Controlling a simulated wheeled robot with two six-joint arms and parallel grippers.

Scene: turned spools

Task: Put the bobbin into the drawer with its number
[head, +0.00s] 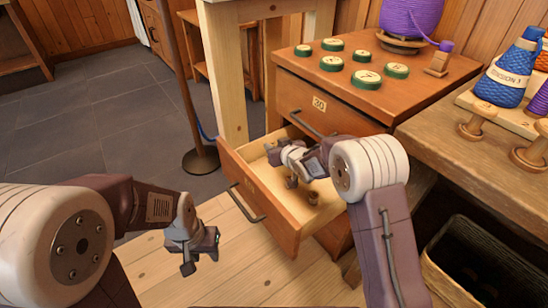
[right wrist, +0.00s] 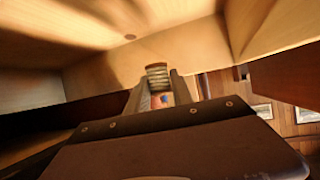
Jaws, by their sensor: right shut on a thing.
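My right gripper (head: 281,156) is inside the open lower drawer (head: 268,222), above its floor. In the right wrist view its fingers are shut on a bobbin (right wrist: 157,76) with pale banded thread; a small blue and red patch shows on its near end. No number is readable on the bobbin. Small brown pieces (head: 313,198) show below my right arm in the drawer; I cannot tell what they are. The closed drawer above has a plate (head: 320,103) that seems to read 30. My left gripper (head: 199,264) is empty, its fingers apart, left of the open drawer.
A workbench (head: 470,160) at right carries a blue cone (head: 503,78) and wooden spools. A dark bin (head: 480,265) is below it.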

